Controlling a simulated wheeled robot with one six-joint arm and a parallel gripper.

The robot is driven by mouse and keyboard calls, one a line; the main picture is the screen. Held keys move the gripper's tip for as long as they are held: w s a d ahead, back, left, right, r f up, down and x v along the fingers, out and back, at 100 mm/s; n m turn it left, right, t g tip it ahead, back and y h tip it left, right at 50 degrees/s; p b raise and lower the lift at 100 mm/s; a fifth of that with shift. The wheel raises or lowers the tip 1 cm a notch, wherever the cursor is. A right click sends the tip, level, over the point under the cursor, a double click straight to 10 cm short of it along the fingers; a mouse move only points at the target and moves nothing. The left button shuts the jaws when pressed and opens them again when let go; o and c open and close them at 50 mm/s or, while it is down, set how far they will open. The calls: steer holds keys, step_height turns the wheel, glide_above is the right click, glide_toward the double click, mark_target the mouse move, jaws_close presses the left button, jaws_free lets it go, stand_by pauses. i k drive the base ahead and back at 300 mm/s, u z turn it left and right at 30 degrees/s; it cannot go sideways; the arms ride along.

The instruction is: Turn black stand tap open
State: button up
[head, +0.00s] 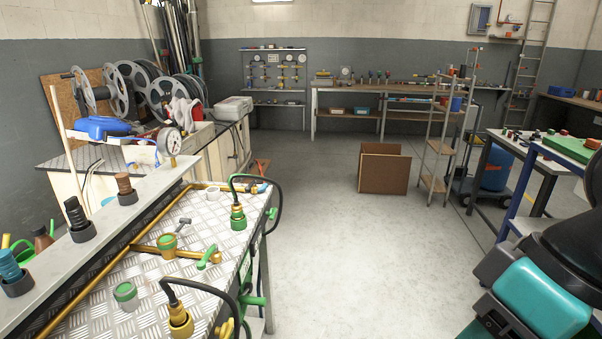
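No tap that I can clearly tell as the black stand tap shows in the head view. On the metal-plate bench at the left, a brass pipe fitting (166,248) has a grey lever (181,227) near it and a green lever (209,257) at its right end. Whether these levers are open or closed cannot be told. A black hose (208,288) curves down into a brass fitting (180,318), and another black hose (275,208) loops by a green-and-brass fitting (238,218). My gripper's fingers are not in view; a teal and black part of my arm fills the lower right.
The checker-plate bench (85,316) fills the left front, with a pressure gauge (170,141) behind it. Hose reels (125,90) stand at back left. A brown box (383,170) and shelf ladder (440,150) stand mid-floor. The central grey floor (320,250) is clear.

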mark_target(247, 189)
steer(key=z, duration=0.2)
steer(key=i, duration=0.7)
steer(key=u, duration=0.55)
steer(key=i, duration=0.75)
steer(key=u, duration=0.75)
